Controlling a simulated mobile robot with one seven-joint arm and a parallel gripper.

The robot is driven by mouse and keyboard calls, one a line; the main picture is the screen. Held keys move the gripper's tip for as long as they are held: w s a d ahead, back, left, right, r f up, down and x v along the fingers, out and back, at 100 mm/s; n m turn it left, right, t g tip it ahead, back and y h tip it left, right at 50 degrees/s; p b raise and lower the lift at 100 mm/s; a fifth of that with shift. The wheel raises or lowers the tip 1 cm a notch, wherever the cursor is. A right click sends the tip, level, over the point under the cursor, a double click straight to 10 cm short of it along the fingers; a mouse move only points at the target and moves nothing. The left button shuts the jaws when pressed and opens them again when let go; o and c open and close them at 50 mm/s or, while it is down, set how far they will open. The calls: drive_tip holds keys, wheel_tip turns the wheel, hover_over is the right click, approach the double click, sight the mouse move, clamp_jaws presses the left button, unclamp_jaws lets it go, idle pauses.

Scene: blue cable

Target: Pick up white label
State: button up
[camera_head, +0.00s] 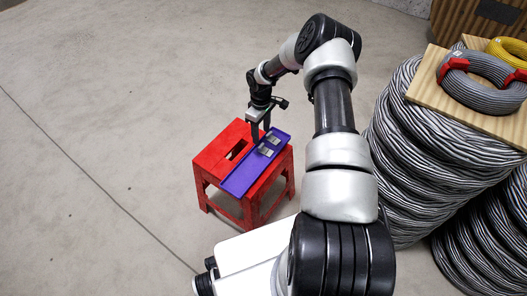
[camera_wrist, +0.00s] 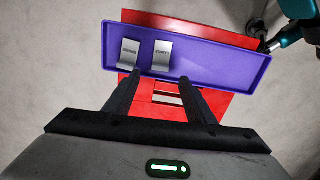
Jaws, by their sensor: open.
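The tray (camera_wrist: 225,65) rests on a red stool (camera_head: 212,161). My gripper (camera_wrist: 158,80) is open, with its two dark fingers apart and nothing between them that I can tell is held. Its fingertips point toward the tray's near edge, close to the labels. In the head view my gripper (camera_head: 262,138) is above the tray's far end.
Large coils of striped cable (camera_head: 400,130) stand at the right. The concrete floor (camera_head: 100,120) left of the stool is clear.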

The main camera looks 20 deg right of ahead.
sight(262, 146)
drive_tip(key=f+b, duration=0.1)
drive_tip(key=f, duration=0.2)
drive_tip(key=f+b, duration=0.1)
drive_tip(key=f, duration=0.3)
drive_tip(key=shift+s, duration=0.2)
drive_tip(key=shift+r, duration=0.1)
drive_tip(key=c, duration=1.1)
